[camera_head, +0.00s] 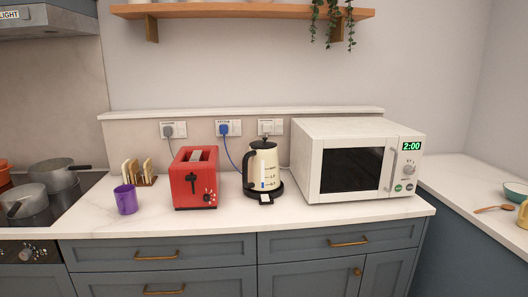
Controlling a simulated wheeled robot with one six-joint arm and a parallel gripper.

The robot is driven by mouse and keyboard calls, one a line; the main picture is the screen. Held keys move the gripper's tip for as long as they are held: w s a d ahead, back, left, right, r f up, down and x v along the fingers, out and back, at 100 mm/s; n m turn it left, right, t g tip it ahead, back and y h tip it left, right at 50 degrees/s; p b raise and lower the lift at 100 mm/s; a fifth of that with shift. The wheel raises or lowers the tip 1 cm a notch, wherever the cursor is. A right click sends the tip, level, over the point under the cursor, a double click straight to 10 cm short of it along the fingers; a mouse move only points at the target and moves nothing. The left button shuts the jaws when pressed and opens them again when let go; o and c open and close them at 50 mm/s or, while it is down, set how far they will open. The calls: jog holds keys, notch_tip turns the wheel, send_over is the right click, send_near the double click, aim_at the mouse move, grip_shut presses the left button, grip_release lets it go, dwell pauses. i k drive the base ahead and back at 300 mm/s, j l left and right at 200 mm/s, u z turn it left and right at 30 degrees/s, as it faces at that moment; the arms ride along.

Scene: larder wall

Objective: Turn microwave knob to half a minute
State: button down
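The white microwave (347,161) stands on the right part of the counter with its dark-windowed door shut. Its round knob (408,169) is on the right-hand panel, below a display (411,146) that reads 2:00 in green. Two small buttons, one green (398,188), sit under the knob. A vertical handle (392,168) runs between the door and the panel. The knob's pointer and scale are too small to read. My gripper is not in this view.
A cream kettle (263,165) on its black base stands left of the microwave, then a red toaster (195,178), a toast rack (139,171) and a purple mug (126,199). Pots (58,172) are on the hob. A wooden spoon (493,208) and teal bowl (516,191) lie at right.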

aim_at(409, 170)
jog(key=z, duration=0.8)
